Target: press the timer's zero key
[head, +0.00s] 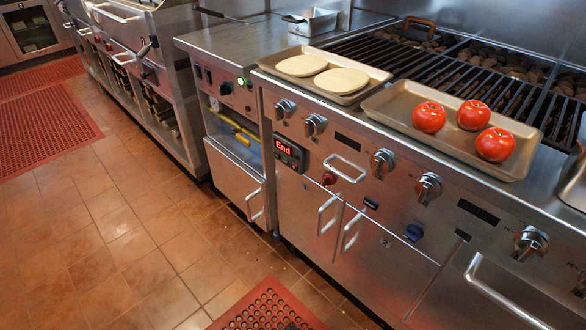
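The timer (290,153) is a small dark panel on the steel front of the char grill, left of the middle of the head view. Its display shows "End" in red. Small marks lie along its lower and right side, but they are too small to tell which is the zero key. Neither of my grippers shows in this view.
Control knobs (315,125) and a red button (328,179) are near the timer. Above are a tray (349,98) with two flat round breads and a tray (455,149) with three tomatoes (429,117). Door handles (327,214) stick out below. The tiled floor (150,245) in front is mostly clear.

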